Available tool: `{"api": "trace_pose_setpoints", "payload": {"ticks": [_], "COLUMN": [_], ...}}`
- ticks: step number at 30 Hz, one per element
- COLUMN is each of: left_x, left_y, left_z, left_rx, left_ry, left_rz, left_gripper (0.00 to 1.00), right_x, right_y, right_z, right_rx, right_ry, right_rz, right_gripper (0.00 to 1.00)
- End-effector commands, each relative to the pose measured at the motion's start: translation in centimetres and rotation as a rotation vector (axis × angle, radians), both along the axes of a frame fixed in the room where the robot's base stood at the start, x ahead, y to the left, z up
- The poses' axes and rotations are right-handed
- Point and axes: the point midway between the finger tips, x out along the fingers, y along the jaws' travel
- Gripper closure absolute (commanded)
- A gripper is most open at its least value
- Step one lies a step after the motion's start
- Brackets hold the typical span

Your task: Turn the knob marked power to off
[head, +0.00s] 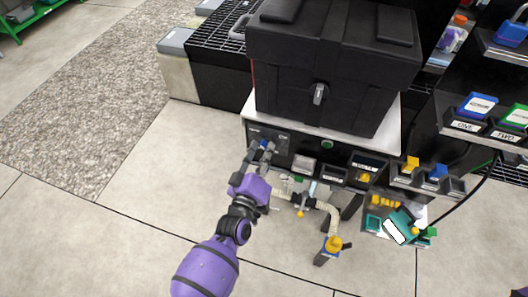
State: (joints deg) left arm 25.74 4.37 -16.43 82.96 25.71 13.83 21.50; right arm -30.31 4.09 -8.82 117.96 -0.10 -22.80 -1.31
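A dark control panel (284,137) forms the left front of the equipment under the big black case. It carries small pale markings, too small to read, so I cannot make out the word power. My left gripper (261,148) is at this panel, its two fingers pointing at it with a gap between them. A small blue part shows at the fingertips; I cannot tell whether it is the knob or whether the fingers touch it. The fingers hide the panel behind them, so the knob's setting is not readable. My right gripper is not in view.
The black case (330,60) with a latch stands on the white top (248,108). A round green button (327,145) is right of the panel. Pale hoses, a yellow-capped fitting (333,244) and a teal device (398,226) lie lower right. The floor at left is clear.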

Motion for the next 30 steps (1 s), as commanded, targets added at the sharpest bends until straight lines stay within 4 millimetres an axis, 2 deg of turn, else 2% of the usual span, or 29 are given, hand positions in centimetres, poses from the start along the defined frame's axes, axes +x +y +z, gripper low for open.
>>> {"api": "trace_pose_setpoints", "payload": {"ticks": [11,14,24,30], "left_x": [-0.4,-1.6,-8.4,-10.8], "left_y": [0.2,0.5,2.8,3.5], "left_z": [-0.1,-0.1,-0.1,-0.1], "left_rx": [0.002,0.002,0.003,0.002], "left_ry": [0.0,0.001,0.002,0.001], "left_rz": [0.001,0.0,0.0,0.0], "left_gripper": [0.7,0.7,0.7,0.7], "right_x": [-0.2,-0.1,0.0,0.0], "right_y": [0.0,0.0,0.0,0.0], "right_z": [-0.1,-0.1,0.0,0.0], "right_rx": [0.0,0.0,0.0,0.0], "right_ry": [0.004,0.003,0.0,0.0], "right_rz": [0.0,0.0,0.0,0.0], "right_gripper": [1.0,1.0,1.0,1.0]}}
